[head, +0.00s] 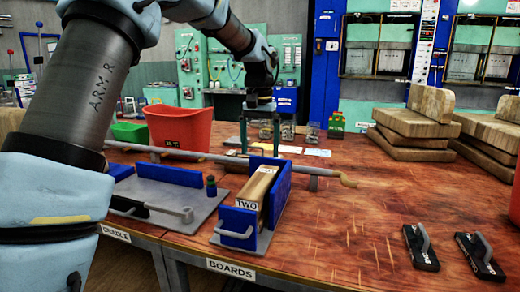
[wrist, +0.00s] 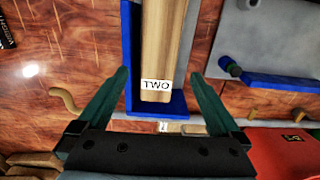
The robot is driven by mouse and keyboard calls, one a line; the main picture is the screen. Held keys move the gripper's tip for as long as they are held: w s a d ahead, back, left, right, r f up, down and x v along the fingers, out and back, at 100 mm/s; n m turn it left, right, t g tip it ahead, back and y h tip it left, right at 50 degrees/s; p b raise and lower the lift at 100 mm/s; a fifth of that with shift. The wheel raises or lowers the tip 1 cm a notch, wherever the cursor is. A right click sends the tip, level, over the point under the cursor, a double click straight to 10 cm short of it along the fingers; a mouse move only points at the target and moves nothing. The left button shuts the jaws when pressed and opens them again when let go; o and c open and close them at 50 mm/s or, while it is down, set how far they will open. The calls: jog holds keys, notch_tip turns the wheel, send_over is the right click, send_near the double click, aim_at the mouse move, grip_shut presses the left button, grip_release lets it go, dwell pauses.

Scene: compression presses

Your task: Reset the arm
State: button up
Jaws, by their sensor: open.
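My arm reaches from the upper left over the wooden bench (head: 340,230). My gripper (head: 260,152) points down with its two green fingers apart and nothing held. It hangs above the far end of a wooden board labelled TWO (head: 260,185). That board stands in a blue holder (head: 238,222) on a grey plate with a handle. In the wrist view, the open fingers of my gripper (wrist: 160,76) show on both sides of the board (wrist: 162,45) and the holder (wrist: 131,60). I cannot tell the exact height gap.
A red bin (head: 180,127) and a long rod (head: 200,157) lie behind the holder. A second blue-walled grey fixture (head: 160,192) is left of it. Stacked wooden blocks (head: 415,125) stand back right. Two black handled plates (head: 420,247) (head: 480,256) lie front right. The bench's middle right is clear.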

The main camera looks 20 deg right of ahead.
jog(key=shift+a, duration=0.15)
jog(key=a+f+n+p, duration=0.1)
jog(key=a+f+n, duration=0.25)
jog(key=a, duration=1.65)
jog(key=s+a+f+n, duration=0.2)
jog(key=s+a, duration=0.3)
jog(key=a, duration=0.3)
jog(key=s+a+f+n+t+p, duration=0.1)
jog(key=s+a+f+n, duration=0.1)
jog(key=s+a, duration=0.4)
jog(key=shift+a+f+t, duration=0.3)
jog(key=shift+a+f, duration=0.3)
jog(key=shift+a, duration=0.55)
